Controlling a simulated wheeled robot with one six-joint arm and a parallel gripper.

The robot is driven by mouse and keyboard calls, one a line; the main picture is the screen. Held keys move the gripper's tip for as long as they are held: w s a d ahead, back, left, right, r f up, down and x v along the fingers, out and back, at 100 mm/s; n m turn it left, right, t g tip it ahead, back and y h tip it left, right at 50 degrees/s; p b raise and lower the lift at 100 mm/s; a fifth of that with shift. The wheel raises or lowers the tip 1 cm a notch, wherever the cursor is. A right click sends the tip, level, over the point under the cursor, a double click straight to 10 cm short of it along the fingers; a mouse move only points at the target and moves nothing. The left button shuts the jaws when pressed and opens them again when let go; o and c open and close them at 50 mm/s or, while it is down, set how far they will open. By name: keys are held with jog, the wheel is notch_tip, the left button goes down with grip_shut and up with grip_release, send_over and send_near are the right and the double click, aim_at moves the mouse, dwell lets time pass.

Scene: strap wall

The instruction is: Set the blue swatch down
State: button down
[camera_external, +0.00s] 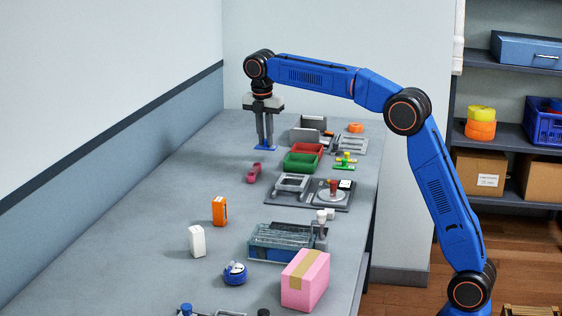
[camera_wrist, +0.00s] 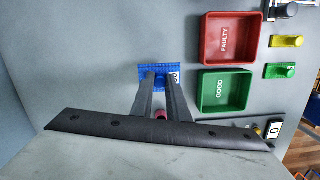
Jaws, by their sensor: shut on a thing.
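The blue swatch (camera_wrist: 158,71) is a small flat blue piece with a white label at its right side in the wrist view. My gripper (camera_wrist: 161,78) is shut on it, with the fingertips over its middle. In the external view the swatch (camera_external: 265,147) shows at the tips of my downward-pointing gripper (camera_external: 265,143), at or just above the bench top; I cannot tell whether it touches. The swatch is left of the red tray marked FAULTY (camera_wrist: 230,38) and the green tray marked GOOD (camera_wrist: 226,93).
A pink piece (camera_external: 254,172) lies on the bench in front of the swatch. A grey device (camera_external: 312,132) stands to the right of my gripper. Yellow and green pieces (camera_wrist: 281,71) lie right of the trays. The bench left of the swatch is clear up to the wall.

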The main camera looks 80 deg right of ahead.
aim_at(266, 148)
jog(key=shift+f, duration=2.05)
jog(key=shift+f, duration=0.1)
jog(key=c, duration=1.7)
grip_release()
jog(key=r, duration=0.4)
jog(key=a+r, duration=0.1)
jog(key=r, duration=0.7)
jog(key=shift+w+a+r, duration=0.1)
jog(key=shift+a, duration=0.15)
